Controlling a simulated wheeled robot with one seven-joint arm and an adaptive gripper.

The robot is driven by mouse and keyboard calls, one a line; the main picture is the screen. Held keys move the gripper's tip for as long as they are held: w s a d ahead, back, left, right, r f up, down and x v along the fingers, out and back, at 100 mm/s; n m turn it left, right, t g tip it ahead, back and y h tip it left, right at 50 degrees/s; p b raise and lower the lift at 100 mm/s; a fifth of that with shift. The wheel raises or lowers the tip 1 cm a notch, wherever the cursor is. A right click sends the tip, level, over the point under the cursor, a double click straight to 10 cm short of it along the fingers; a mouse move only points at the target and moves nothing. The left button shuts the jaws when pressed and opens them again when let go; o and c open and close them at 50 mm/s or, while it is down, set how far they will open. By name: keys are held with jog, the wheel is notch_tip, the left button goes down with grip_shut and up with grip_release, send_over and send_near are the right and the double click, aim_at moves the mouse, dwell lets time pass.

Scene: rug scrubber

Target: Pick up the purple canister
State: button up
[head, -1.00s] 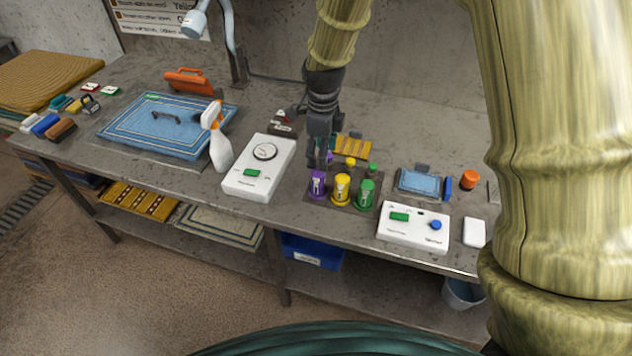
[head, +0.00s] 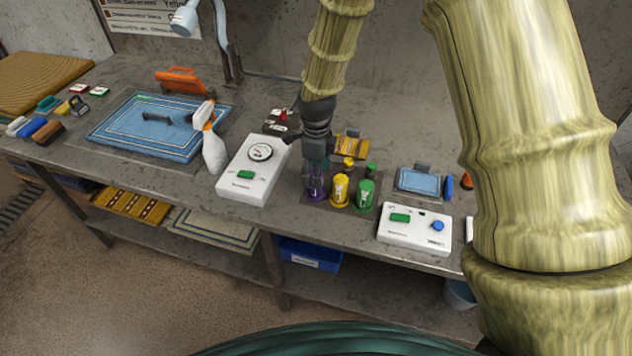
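The purple canister (head: 315,191) stands at the left end of a row on a dark mat (head: 328,206) on the bench. Its upper part is hidden behind my gripper (head: 316,178). My gripper points down over it, with the fingers at or around the canister's upper body. I cannot tell whether the fingers touch it or have closed. The yellow canister (head: 340,190) and the green canister (head: 365,194) stand upright just to the right.
A white box with a dial (head: 257,168) stands close on the left, with a spray bottle (head: 211,150) beyond it. A white control box (head: 414,228) is at the right. A small patterned rug sample (head: 350,147) lies behind the canisters.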

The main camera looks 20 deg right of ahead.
jog(key=shift+s+a+f+p, duration=0.1)
jog(key=shift+f+p, duration=1.05)
jog(key=shift+f, duration=0.45)
jog(key=shift+f+p, duration=0.3)
jog(key=shift+f, duration=0.8)
jog(key=c, duration=1.2)
jog(key=shift+o, duration=0.2)
jog(key=shift+r, duration=0.1)
jog(key=shift+r+b, duration=1.25)
jog(key=shift+r, duration=0.35)
jog(key=s+a+b, duration=0.1)
jog(key=s+b, duration=0.1)
jog(key=s, duration=0.5)
jog(key=s+a+r+b, duration=0.1)
jog(key=s+a+b, duration=0.1)
jog(key=s, duration=0.6)
jog(key=shift+s+a+r+b, duration=0.25)
jog(key=shift+a+r+b, duration=0.05)
jog(key=shift+b, duration=0.2)
